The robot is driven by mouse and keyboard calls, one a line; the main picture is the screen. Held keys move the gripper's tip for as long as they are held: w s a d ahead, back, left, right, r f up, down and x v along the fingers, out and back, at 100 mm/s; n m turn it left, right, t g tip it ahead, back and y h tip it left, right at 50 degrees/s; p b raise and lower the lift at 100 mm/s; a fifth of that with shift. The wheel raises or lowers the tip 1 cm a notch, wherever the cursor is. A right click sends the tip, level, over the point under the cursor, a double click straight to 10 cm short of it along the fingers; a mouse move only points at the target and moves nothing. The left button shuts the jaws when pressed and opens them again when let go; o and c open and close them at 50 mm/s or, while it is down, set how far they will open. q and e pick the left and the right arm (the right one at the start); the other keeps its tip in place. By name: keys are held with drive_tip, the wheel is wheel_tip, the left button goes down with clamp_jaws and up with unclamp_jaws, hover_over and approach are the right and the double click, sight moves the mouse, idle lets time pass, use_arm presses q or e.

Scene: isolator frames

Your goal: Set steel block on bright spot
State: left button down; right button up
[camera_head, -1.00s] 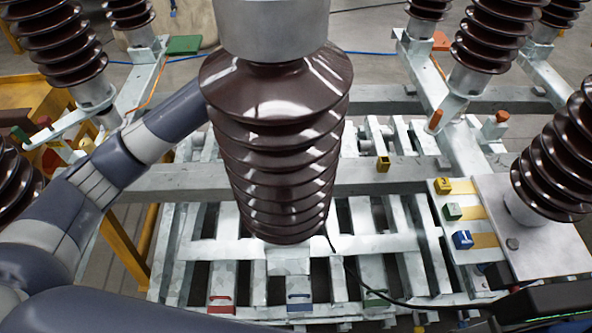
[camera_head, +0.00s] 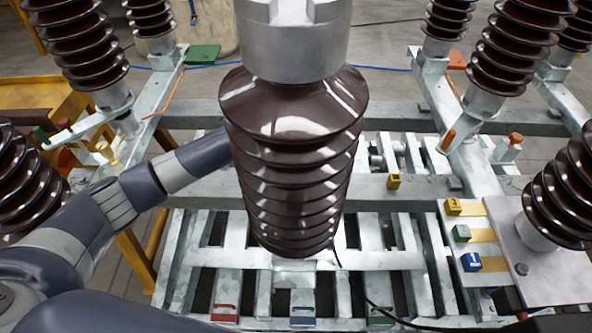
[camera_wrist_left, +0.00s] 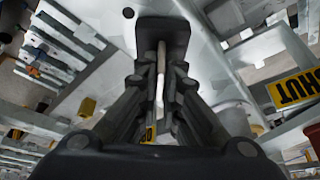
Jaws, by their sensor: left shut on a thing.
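My left gripper (camera_wrist_left: 162,50) shows in the left wrist view, its dark fingers close together. A narrow pale grey strip (camera_wrist_left: 161,65) shows between them; I cannot tell whether it is the steel block. In the head view my left arm reaches in from the left and its end is hidden behind the big brown insulator. A small dark grey block (camera_head: 521,269) lies on the pale plate (camera_head: 548,284) at the right, and another grey piece (camera_head: 454,184) sits on the cross beam. I cannot make out a bright spot for certain. My right gripper is not in view.
The brown insulator (camera_head: 292,170) blocks the middle of the head view. Yellow (camera_head: 453,207), green (camera_head: 462,233) and blue (camera_head: 471,262) blocks stand left of the plate. A yellow block (camera_head: 394,181) sits on the beam. A yellow SHUT sign (camera_wrist_left: 294,90) shows in the wrist view.

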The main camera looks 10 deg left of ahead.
use_arm(q)
drive_tip(key=c, duration=1.8)
unclamp_jaws()
drive_tip(key=shift+f, duration=0.1)
drive_tip(key=shift+o, duration=0.2)
drive_tip(key=shift+s, duration=0.1)
drive_tip(key=v, duration=1.2)
